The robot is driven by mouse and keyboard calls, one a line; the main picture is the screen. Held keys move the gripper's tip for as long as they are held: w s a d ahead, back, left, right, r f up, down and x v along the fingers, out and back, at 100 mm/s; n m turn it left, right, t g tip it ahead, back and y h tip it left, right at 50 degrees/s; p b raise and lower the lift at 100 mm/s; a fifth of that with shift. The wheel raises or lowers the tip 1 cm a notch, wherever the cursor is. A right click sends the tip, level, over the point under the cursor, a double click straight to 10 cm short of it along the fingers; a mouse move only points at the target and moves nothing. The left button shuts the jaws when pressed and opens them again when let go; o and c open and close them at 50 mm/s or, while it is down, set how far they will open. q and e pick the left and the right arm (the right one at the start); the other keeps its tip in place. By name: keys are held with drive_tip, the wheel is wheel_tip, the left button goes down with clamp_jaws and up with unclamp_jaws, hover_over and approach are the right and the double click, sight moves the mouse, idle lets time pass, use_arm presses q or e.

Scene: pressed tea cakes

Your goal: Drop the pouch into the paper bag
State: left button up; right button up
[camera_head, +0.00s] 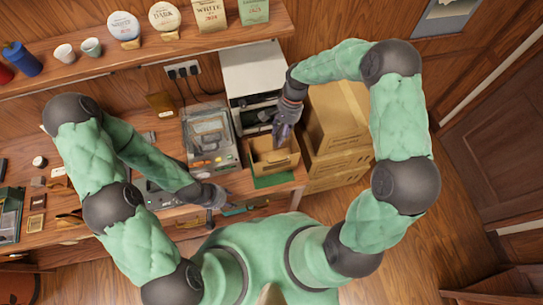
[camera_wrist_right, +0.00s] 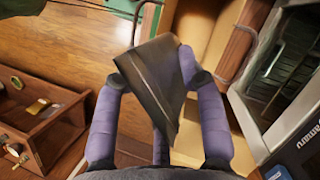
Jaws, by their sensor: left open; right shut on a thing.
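A dark, flat pouch (camera_wrist_right: 160,85) is pinched between the purple-grey fingers of my right gripper (camera_wrist_right: 158,82) in the wrist view; it hangs tilted. In the head view my right gripper (camera_head: 280,134) is above the back part of the open brown paper bag (camera_head: 274,167). The bag stands upright at the right end of the worktop. The pouch is hard to make out in the head view. My left gripper (camera_head: 222,199) is low at the worktop's front edge, left of the bag; it is open and holds nothing that I can see.
Cardboard boxes (camera_head: 335,120) are stacked to the right. A shelf (camera_head: 150,50) with tea cakes runs above.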

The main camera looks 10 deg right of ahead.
drive_tip(key=f, duration=0.1)
drive_tip(key=f+b, duration=0.1)
drive_tip(key=f, duration=0.1)
drive_tip(key=shift+w+a+f+b, duration=0.2)
drive_tip(key=shift+a+b, duration=0.05)
drive_tip(key=shift+b, duration=0.05)
drive_tip(key=shift+s+d+f+b, duration=0.15)
drive_tip(key=shift+f+b, duration=0.2)
drive_tip(key=shift+f, duration=0.25)
drive_tip(key=o, duration=1)
drive_tip(key=shift+o, duration=0.2)
drive_tip(key=v, duration=1.2)
